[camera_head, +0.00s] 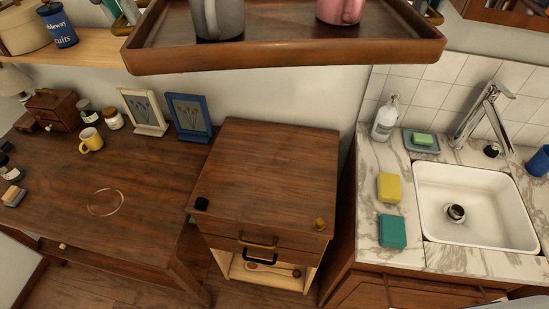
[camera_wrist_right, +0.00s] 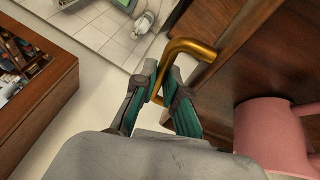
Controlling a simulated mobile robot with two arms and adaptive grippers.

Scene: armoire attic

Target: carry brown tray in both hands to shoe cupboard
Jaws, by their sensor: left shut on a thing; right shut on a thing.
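The brown tray (camera_head: 290,57) is held up in the air at the top of the head view. A grey mug (camera_head: 218,18) and a pink mug (camera_head: 340,10) stand on it. My left gripper (camera_head: 127,14) is at the tray's left end, mostly cut off by the frame. My right gripper (camera_wrist_right: 164,92) is shut on the brass handle (camera_wrist_right: 188,48) at the tray's right end. The pink mug also shows in the right wrist view (camera_wrist_right: 272,140). A brown wooden cupboard (camera_head: 270,165) with a drawer and an open lower compartment stands below and beyond the tray; its top is mostly clear.
A wooden table (camera_head: 140,205) with a yellow mug (camera_head: 91,140) and picture frames stands left. A marble sink counter (camera_head: 375,165) stands right. A shelf (camera_head: 85,62) is behind the tray's left end.

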